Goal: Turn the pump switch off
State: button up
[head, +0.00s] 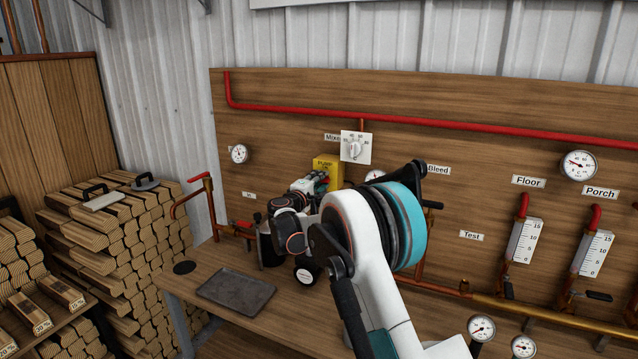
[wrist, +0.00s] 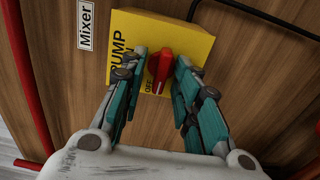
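The yellow pump box (head: 326,164) is mounted on the wooden board, and my gripper (head: 322,180) covers part of it in the head view. In the wrist view the box (wrist: 197,44) carries the word PUMP and a red rotary switch (wrist: 161,70). The switch handle stands nearly upright in that picture, slightly tilted, beside a small OFF label; I cannot tell for sure which position it marks. My gripper (wrist: 161,60) is open, with one finger on each side of the switch. Small gaps show, and the fingertips are close to the box face.
A Mixer label (wrist: 86,24) and a white dial plate (head: 356,147) are by the box. A red pipe (head: 420,121) crosses the board above, and gauges (head: 239,154) sit around. A dark tray (head: 236,291) lies on the bench below.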

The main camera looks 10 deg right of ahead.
dwell(0.3)
jog(key=v, duration=1.2)
jog(key=shift+f, duration=0.1)
